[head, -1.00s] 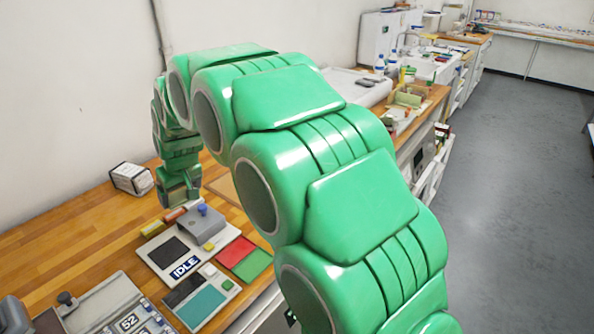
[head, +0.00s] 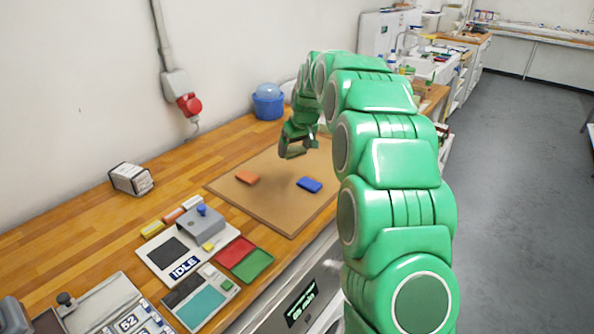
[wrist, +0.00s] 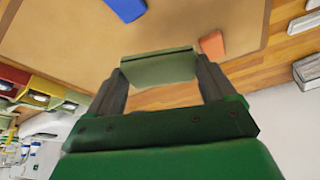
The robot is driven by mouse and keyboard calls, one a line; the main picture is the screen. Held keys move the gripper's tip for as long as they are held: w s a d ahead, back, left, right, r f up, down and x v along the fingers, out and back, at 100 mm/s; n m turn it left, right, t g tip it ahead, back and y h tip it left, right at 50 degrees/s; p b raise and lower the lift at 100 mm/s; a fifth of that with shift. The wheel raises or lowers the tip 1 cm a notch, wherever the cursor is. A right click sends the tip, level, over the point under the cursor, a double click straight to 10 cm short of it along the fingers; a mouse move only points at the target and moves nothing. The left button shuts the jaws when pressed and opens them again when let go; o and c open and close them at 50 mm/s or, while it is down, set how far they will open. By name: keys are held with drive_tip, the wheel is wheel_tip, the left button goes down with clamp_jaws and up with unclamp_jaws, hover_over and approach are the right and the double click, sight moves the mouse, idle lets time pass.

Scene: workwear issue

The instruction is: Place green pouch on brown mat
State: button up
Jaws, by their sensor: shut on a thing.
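My gripper (wrist: 158,82) is shut on the green pouch (wrist: 158,68), which spans between its two fingers in the wrist view. In the head view my gripper (head: 294,150) is above the far part of the brown mat (head: 262,210); the pouch is too small there to make out clearly. The mat also fills much of the wrist view (wrist: 55,35). The pouch appears held above the mat, not resting on it.
An orange pouch (head: 247,177) and a blue pouch (head: 309,184) lie apart on the mat. A control panel (head: 185,250) and a small box (head: 131,178) are to the left. The mat's near part is clear.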

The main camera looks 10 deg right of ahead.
sight(304, 148)
drive_tip(key=d, duration=0.3)
drive_tip(key=shift+w+d, duration=0.15)
drive_tip(key=shift+w, duration=0.25)
drive_tip(key=shift+w+d, duration=0.1)
drive_tip(key=shift+d, duration=0.2)
drive_tip(key=shift+w+f, duration=1.6)
drive_tip(key=shift+w, duration=0.65)
drive_tip(key=shift+w+f, duration=1.6)
drive_tip(key=shift+w, duration=0.65)
drive_tip(key=shift+w+f, duration=1.6)
drive_tip(key=shift+w, duration=0.65)
drive_tip(key=shift+w+f, duration=0.2)
drive_tip(key=shift+f, duration=1.55)
drive_tip(key=shift+f, duration=0.15)
